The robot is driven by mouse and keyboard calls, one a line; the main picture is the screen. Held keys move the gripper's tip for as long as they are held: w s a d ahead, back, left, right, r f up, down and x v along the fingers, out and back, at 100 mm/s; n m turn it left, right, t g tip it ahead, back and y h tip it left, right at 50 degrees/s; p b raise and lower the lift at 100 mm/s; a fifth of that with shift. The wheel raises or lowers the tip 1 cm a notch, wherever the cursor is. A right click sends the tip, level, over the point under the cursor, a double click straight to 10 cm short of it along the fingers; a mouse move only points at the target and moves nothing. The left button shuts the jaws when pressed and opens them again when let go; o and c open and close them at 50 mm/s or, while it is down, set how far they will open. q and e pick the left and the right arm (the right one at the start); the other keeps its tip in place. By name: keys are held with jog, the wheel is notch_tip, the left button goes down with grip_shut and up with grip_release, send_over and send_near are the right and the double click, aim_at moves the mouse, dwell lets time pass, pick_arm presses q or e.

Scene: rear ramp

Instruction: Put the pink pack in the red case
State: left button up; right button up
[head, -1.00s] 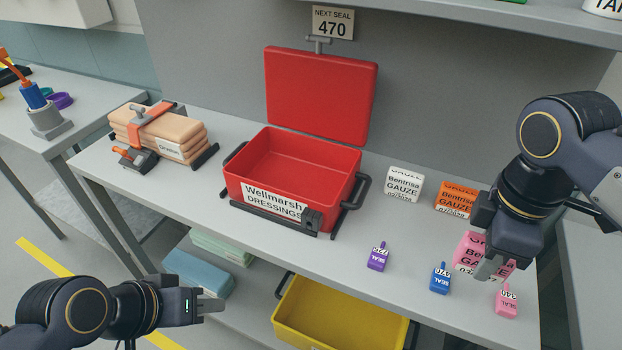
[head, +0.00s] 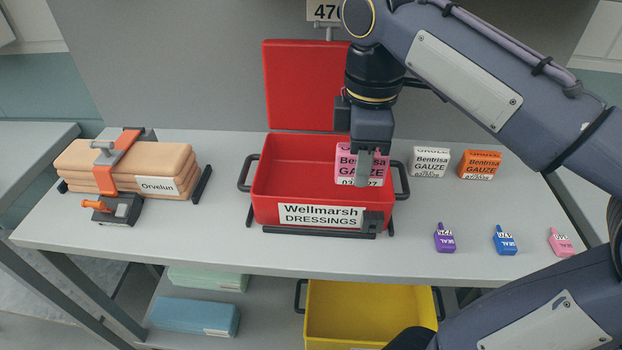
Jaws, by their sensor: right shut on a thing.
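The pink pack (head: 346,162), labelled Bentrisa GAUZE, is held by my right gripper (head: 366,165), which is shut on it. The red case (head: 282,207) stands open on the table, its lid upright behind it and its front labelled Wellmarsh DRESSINGS. In the picture the pack overlaps the right side of the case's opening. I cannot tell whether it is above the rim or partly inside. The part of the case behind the gripper and pack is hidden. My left gripper is not in view.
A white gauze pack (head: 430,162) and an orange gauze pack (head: 479,165) stand right of the case. Purple (head: 444,240), blue (head: 505,242) and pink (head: 560,243) seals lie near the front right. A strapped tan stack (head: 120,165) sits left. A yellow crate (head: 370,305) is below.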

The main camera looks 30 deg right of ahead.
jog(key=w+f, duration=0.2)
jog(key=w, duration=0.3)
jog(key=b, duration=0.1)
send_over(324, 191)
jog(key=f, duration=0.5)
jog(key=shift+s+f, duration=0.15)
jog(key=shift+s, duration=0.2)
jog(key=shift+w+f, duration=0.15)
jog(key=shift+f, duration=0.05)
jog(key=shift+w+f+b, duration=0.2)
jog(key=shift+f+b, duration=0.3)
jog(key=shift+f, duration=1.25)
jog(key=shift+f, duration=0.1)
jog(key=o, duration=0.9)
jog(key=shift+o, duration=0.2)
notch_tip(324, 191, up, 8)
jog(key=p, duration=0.2)
